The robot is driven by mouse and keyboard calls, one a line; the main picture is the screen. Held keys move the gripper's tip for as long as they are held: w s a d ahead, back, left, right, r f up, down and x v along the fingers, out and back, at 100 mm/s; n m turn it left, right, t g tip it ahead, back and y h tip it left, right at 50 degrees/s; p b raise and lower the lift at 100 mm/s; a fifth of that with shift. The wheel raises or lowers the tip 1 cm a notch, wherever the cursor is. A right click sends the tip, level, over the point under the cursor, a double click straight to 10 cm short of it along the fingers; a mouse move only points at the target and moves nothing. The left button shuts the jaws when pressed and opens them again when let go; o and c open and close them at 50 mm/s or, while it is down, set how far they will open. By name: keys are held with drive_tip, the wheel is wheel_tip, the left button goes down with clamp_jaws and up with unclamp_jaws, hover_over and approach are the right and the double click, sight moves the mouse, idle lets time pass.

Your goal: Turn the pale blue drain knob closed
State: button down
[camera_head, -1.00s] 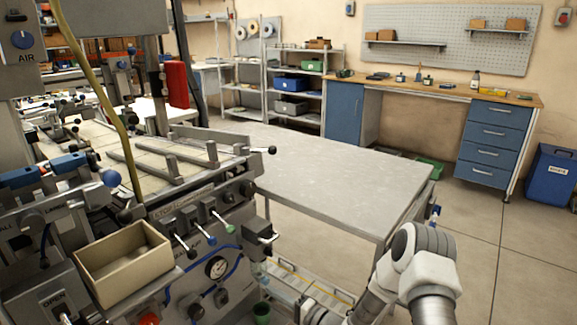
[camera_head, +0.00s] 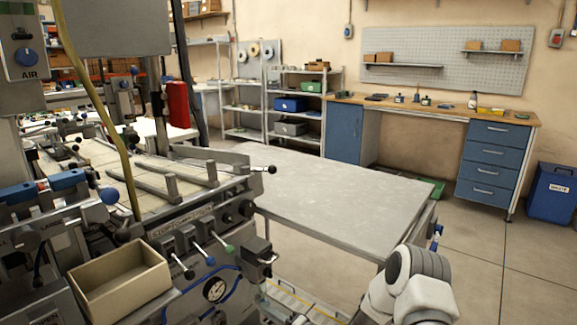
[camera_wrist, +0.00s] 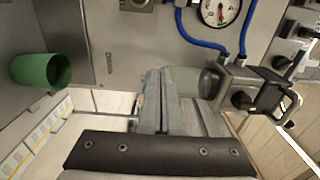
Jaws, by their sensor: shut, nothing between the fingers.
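My gripper (camera_wrist: 160,92) is shut and empty in the wrist view, its fingers pointing toward the grey machine front. A pale, translucent cylinder (camera_wrist: 188,80) lies just behind and to the right of the fingertips. It joins a grey metal block (camera_wrist: 232,84) on its right. I cannot make out a separate pale blue knob; the fingers cover the cylinder's left end. Whether the fingers touch the cylinder cannot be told. In the head view, the gripper is out of frame and only my arm shows at lower right.
A pressure gauge (camera_wrist: 219,10) with blue hoses (camera_wrist: 190,38) is close above the fingers. A green cup (camera_wrist: 42,71) is at left.

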drive_tip(key=shift+w+d+f, duration=0.1)
drive_tip(key=shift+w+d, duration=0.1)
idle(0.4)
drive_tip(key=shift+f+b, duration=0.65)
drive_tip(key=shift+b, duration=0.4)
drive_tip(key=shift+w+d+f+b, duration=0.15)
drive_tip(key=shift+b, duration=0.15)
drive_tip(key=s+p+v, duration=0.1)
drive_tip(key=v, duration=0.5)
drive_tip(key=shift+a+f, duration=0.2)
drive_tip(key=shift+a, duration=0.15)
